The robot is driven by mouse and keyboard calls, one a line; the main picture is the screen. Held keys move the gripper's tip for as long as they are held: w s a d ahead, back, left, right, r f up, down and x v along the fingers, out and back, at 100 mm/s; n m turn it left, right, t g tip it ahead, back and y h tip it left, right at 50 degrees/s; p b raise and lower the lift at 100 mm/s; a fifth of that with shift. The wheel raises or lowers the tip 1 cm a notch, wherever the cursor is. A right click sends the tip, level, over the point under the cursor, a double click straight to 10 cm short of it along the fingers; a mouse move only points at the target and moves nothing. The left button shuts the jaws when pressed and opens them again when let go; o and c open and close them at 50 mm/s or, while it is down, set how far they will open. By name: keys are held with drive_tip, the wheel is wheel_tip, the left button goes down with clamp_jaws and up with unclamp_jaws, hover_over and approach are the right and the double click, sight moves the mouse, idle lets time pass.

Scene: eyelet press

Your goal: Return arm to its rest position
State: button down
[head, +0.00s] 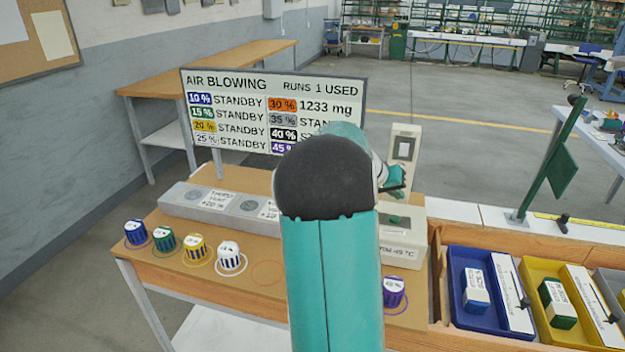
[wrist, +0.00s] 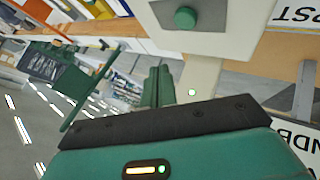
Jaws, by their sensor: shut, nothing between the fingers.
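My teal arm rises through the middle of the head view, its dark rounded joint covering part of the sign and bench. My gripper (head: 394,180) shows past that joint, in front of a pale upright machine (head: 404,142) on the bench. In the wrist view my gripper (wrist: 158,84) has its green fingers together, with nothing between them. A plate with a round green button (wrist: 185,18) shows beyond the fingertips in that view. I cannot tell the exact gap between the fingers and the machine.
An air blowing sign (head: 231,106) stands behind the bench. Blue (head: 136,232), green (head: 164,239), yellow (head: 194,247), white (head: 229,255) and purple (head: 393,292) striped cups stand on the bench. Blue (head: 466,313) and yellow (head: 541,275) trays sit at right. A green flag post (head: 548,165) stands behind them.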

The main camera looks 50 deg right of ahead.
drive_tip(key=w+a+r+n+t+y, duration=0.1)
drive_tip(key=w+a+r+n+t, duration=0.15)
drive_tip(key=a, duration=0.75)
drive_tip(key=w+a+r+n+t+y, duration=0.1)
drive_tip(key=w+a+r+t+y, duration=0.15)
drive_tip(key=a, duration=0.75)
drive_tip(key=w+a+r+n+t, duration=0.1)
drive_tip(key=w+a+n, duration=0.15)
drive_tip(key=a, duration=0.75)
drive_tip(key=s+a+n+t+y, duration=0.1)
drive_tip(key=s+a+n+y, duration=0.1)
drive_tip(key=a, duration=1.1)
drive_tip(key=s+a+n+t+y, duration=0.1)
drive_tip(key=s+a+n+y, duration=0.2)
drive_tip(key=a, duration=1)
drive_tip(key=s+n, duration=0.2)
drive_tip(key=s, duration=0.1)
drive_tip(key=shift+s+a+t, duration=0.3)
drive_tip(key=shift+a+t, duration=0.05)
drive_tip(key=shift+t, duration=0.05)
drive_tip(key=shift+d, duration=0.15)
